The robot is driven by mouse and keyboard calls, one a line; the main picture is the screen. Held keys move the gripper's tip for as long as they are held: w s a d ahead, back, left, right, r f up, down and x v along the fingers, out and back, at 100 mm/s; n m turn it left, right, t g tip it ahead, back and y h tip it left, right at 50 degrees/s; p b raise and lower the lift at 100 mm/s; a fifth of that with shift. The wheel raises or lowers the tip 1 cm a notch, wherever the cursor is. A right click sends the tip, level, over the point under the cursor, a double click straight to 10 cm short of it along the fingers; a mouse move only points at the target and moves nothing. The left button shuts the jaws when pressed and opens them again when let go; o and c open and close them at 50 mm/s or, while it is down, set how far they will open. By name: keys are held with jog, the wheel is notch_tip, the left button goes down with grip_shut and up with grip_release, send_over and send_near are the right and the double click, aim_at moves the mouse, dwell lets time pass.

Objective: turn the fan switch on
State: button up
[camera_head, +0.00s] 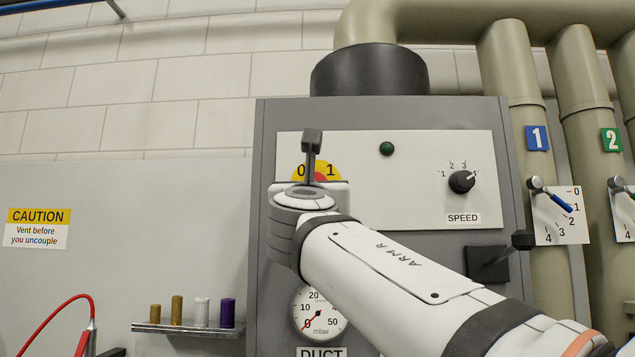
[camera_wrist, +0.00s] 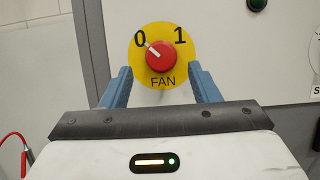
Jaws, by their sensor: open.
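The fan switch (camera_wrist: 160,57) is a round red knob on a yellow disc marked 0, 1 and FAN in the wrist view. Its white pointer mark is turned up and left, toward the 0. In the head view my arm partly hides the switch, with the yellow disc (camera_head: 326,166) and some red showing. My gripper (camera_wrist: 160,72) is open, with one blue finger at the lower left of the knob and one at the lower right. Nothing is held between them. I cannot tell how far the fingertips are from the panel.
A dark green lamp (camera_head: 387,148) and a black speed knob (camera_head: 461,181) are to the right on the panel. A duct gauge (camera_head: 318,313) is below. A small shelf (camera_head: 180,328) with several pegs is at left.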

jog(key=p+x, duration=0.1)
jog(key=x, duration=0.3)
jog(key=shift+d, duration=0.1)
jog(key=c, duration=1)
